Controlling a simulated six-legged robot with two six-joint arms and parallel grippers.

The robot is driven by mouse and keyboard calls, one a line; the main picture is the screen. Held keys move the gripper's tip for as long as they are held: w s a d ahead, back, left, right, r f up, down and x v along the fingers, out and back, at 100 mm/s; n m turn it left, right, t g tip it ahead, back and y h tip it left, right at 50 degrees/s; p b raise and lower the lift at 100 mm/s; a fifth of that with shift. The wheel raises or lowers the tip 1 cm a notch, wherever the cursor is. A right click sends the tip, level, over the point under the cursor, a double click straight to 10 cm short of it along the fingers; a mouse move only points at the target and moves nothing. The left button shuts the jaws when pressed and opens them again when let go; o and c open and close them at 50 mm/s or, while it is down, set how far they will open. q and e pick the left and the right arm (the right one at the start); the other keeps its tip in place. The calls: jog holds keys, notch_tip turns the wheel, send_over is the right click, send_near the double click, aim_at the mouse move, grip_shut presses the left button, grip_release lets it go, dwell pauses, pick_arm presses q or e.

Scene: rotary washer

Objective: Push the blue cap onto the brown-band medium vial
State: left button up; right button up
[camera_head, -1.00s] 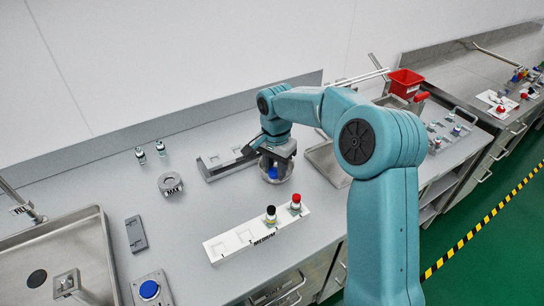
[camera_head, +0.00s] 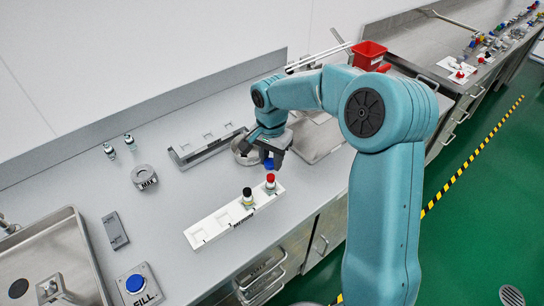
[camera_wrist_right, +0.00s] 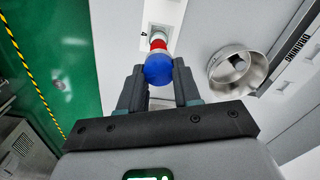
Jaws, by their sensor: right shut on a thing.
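My right gripper (camera_head: 271,157) is shut on the blue cap (camera_head: 268,165) and holds it above the bench, just behind the white MEDIUM rack (camera_head: 212,229). In the right wrist view the blue cap (camera_wrist_right: 158,69) sits between the two fingertips, in front of a red cap (camera_wrist_right: 158,43). The rack holds a black-capped vial (camera_head: 247,197) and a red-capped vial (camera_head: 270,183) at its right end. Two small dark-capped vials (camera_head: 108,151) (camera_head: 130,142) stand at the back left. I cannot make out a brown band on any vial. My left gripper is not in view.
A round metal bowl (camera_wrist_right: 232,72) stands close to my right gripper. A grey rack (camera_head: 185,158) lies behind it. A round MAX device (camera_head: 144,175), a flat dark block (camera_head: 116,230) and a blue FILL button (camera_head: 135,283) are to the left. The rack's left slots look empty.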

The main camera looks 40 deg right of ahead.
aim_at(272, 175)
jog(key=shift+f+b, duration=1.55)
jog(key=shift+f, duration=0.8)
jog(key=shift+r, duration=0.45)
jog(key=shift+f+b, duration=0.6)
jog(key=shift+f, duration=0.3)
dwell(0.5)
jog(key=o, duration=1)
jog(key=shift+o, duration=0.2)
jog(key=shift+r, duration=0.1)
